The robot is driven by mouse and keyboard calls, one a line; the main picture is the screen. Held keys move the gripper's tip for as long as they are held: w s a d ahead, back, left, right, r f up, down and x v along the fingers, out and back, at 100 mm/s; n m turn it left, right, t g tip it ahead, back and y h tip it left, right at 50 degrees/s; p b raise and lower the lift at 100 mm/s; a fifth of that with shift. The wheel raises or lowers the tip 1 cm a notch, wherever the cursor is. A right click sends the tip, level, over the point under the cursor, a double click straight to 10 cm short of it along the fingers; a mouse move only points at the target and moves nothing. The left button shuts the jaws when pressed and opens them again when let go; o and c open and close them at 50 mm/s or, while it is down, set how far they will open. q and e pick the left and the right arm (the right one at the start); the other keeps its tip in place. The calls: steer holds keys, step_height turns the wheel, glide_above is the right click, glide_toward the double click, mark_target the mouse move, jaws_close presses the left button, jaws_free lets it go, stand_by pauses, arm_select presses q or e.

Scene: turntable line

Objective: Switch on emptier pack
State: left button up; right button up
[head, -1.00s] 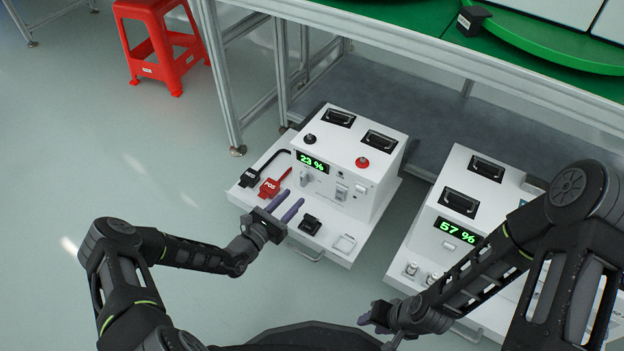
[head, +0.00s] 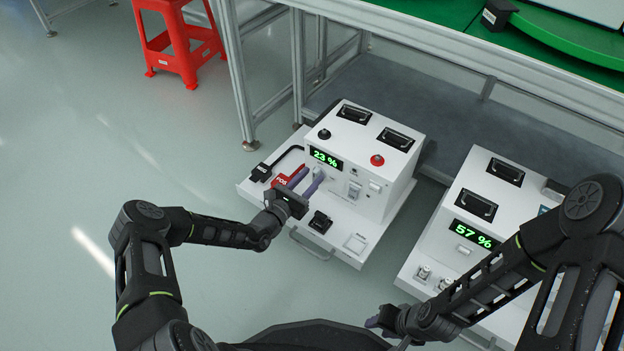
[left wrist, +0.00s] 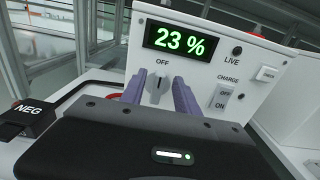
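The emptier pack is the white box (head: 352,160) whose display (head: 326,158) reads 23 %; the other pack (head: 480,225) reads 57 %. In the left wrist view, its display (left wrist: 174,41) sits above a grey rotary knob (left wrist: 157,89) under the word OFF. My left gripper (head: 306,182) is open, and its two purple fingers (left wrist: 160,97) stand on either side of the knob. I cannot tell whether they touch it. A CHARGE rocker switch (left wrist: 222,97), marked OFF and ON, is to the right. My right gripper (head: 378,321) is low in front of the other pack.
A black NEG connector (left wrist: 27,117) and a red connector (head: 290,176) lie on the pack's tray (head: 250,193). A black socket (head: 320,222) is at the tray's front. A table leg (head: 238,85) and red stool (head: 180,45) stand behind, left.

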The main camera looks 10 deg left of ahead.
arm_select(q)
steer(key=shift+w+d, duration=0.25)
steer(key=shift+w, duration=0.3)
jaws_close()
